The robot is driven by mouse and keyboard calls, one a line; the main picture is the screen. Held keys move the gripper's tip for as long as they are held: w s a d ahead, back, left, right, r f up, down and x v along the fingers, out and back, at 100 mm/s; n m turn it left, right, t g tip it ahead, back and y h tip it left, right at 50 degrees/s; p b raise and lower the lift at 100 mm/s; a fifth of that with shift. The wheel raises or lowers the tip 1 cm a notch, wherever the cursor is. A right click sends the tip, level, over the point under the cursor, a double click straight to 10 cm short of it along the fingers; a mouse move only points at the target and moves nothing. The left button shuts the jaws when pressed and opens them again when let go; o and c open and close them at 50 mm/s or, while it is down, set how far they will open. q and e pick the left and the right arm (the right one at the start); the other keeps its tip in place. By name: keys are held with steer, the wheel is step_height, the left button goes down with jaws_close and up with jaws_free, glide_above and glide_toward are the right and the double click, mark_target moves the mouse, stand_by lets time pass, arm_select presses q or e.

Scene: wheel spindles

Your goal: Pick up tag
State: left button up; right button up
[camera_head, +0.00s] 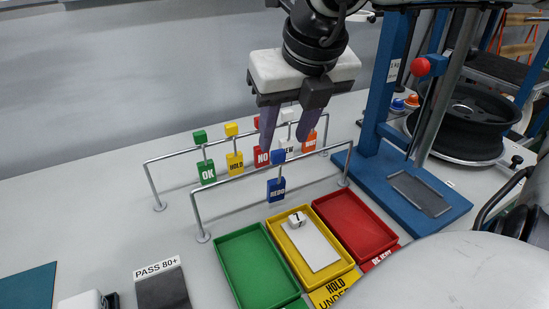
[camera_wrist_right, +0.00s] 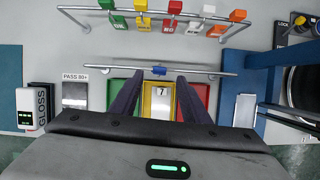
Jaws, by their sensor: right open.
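Several tags with cube tops hang on two rails. The green OK tag (camera_head: 207,172), yellow HOLD tag (camera_head: 235,162), red NO tag (camera_head: 262,156), a white tag partly hidden by my gripper, and an orange tag (camera_head: 309,142) hang on the back rail. The blue REDO tag (camera_head: 276,189) hangs alone on the front rail; its blue top (camera_wrist_right: 159,71) shows between my fingers in the wrist view. My right gripper (camera_head: 287,138) is open and empty, pointing down above the rails. My left gripper is not in view.
Green (camera_head: 253,264), yellow (camera_head: 335,262) and red (camera_head: 371,238) trays lie in front of the rails. A blue press frame (camera_head: 379,150) stands at right, near a dark wheel (camera_head: 468,125).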

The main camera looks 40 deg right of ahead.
mark_target(278, 151)
steer(key=p+x, duration=0.1)
steer(key=x, duration=0.3)
steer(key=shift+w+f, duration=0.2)
steer(key=shift+w, duration=0.1)
steer(key=shift+w+d+f, duration=0.1)
steer(key=shift+f, duration=0.15)
jaws_close()
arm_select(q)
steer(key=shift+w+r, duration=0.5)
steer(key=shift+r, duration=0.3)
